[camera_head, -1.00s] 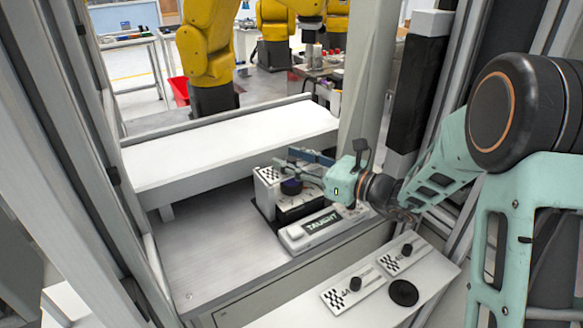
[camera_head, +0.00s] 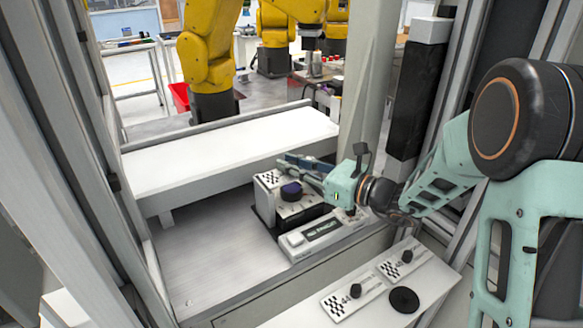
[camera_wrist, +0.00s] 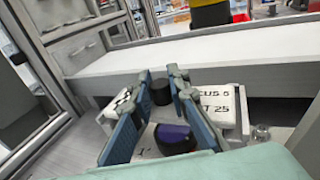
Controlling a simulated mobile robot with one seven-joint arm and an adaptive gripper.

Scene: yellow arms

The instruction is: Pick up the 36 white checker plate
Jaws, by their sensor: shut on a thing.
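A white plate with a black-and-white checker patch (camera_head: 269,178) is at the back of the dark fixture. Its checker patch also shows at the left in the wrist view (camera_wrist: 123,98); I cannot read its number. My gripper (camera_head: 287,162) reaches in from the right over this plate. In the wrist view, my gripper's blue fingers (camera_wrist: 161,78) are shut on a black knob (camera_wrist: 160,93) standing on the plate. The fingers and the nearer knob hide part of the plate. I cannot tell whether the plate is lifted.
A dark blue-purple knob (camera_head: 291,191) stands just in front of my fingers. A box with a display (camera_head: 322,230) is before the fixture. Two checker plates with black knobs, one here (camera_head: 353,295), lie on the front ledge beside a black disc (camera_head: 404,299). A long white beam (camera_head: 230,150) runs behind.

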